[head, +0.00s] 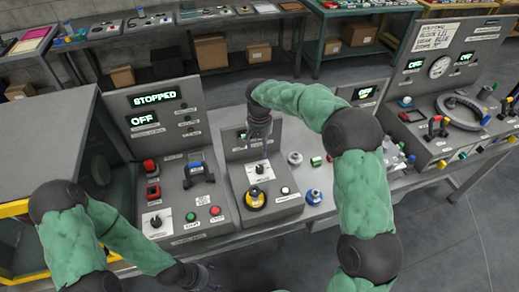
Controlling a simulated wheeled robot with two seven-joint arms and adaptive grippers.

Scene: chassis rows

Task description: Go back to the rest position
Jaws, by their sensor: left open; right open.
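My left arm comes in from the lower left, and its gripper (205,277) is low at the bottom edge, in front of the left control panel. It looks empty, and its fingers are small and partly cut off. My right arm arches over the bench, and its gripper (262,150) points down over the middle control box (285,205). Its open fingers are above the black knob on a white plate (258,171). I cannot tell whether they touch the knob. Nothing shows in either gripper.
The left panel (175,235) has displays reading STOPPED and OFF, a lever, knobs and green and red buttons. A right panel (440,150) holds a gauge. Open floor (470,240) lies lower right.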

